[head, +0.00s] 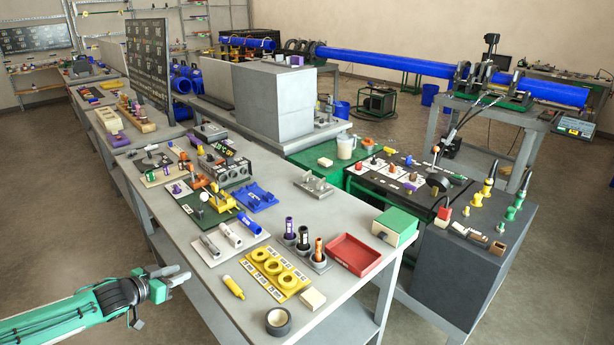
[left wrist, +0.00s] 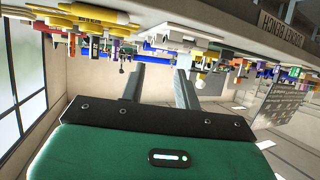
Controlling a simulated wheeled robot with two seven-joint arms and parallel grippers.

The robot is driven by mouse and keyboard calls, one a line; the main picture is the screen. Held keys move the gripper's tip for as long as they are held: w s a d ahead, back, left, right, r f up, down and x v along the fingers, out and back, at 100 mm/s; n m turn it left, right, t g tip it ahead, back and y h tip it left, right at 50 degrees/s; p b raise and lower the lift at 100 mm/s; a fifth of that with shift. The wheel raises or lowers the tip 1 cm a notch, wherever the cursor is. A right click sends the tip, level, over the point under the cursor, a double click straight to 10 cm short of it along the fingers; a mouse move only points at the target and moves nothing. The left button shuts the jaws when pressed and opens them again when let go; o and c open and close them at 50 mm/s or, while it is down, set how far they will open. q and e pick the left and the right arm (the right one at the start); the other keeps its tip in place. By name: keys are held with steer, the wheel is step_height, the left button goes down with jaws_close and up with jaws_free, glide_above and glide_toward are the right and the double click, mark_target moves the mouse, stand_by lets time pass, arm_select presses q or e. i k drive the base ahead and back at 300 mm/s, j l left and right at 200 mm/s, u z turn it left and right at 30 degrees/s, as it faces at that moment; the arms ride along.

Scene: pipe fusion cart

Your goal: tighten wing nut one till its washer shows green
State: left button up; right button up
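I cannot make out wing nut one or its washer for certain; the parts on the bench are too small to tell. A yellow fixture (head: 221,201) stands on a dark green board (head: 190,211) in the middle of the near bench. My left gripper (head: 182,273) is off the bench's left edge, apart from everything. In the left wrist view its two fingers (left wrist: 161,82) stand apart with nothing between them. The bench and its parts show upside down across the top of that view. My right gripper is in neither view.
The near grey bench (head: 205,312) holds a yellow ring tray (head: 275,293), a red tray (head: 353,255), a black tape roll (head: 278,321) and a black box with knobs (head: 234,173). A dark cart (head: 459,275) stands to the right. Floor beside my left arm is clear.

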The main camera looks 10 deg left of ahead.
mark_target(306, 178)
steer(key=i+l, duration=0.4)
steer(key=i, duration=0.2)
steer(key=i+l, duration=0.4)
steer(key=i, duration=0.2)
steer(key=i+l, duration=0.4)
steer(key=i, duration=0.25)
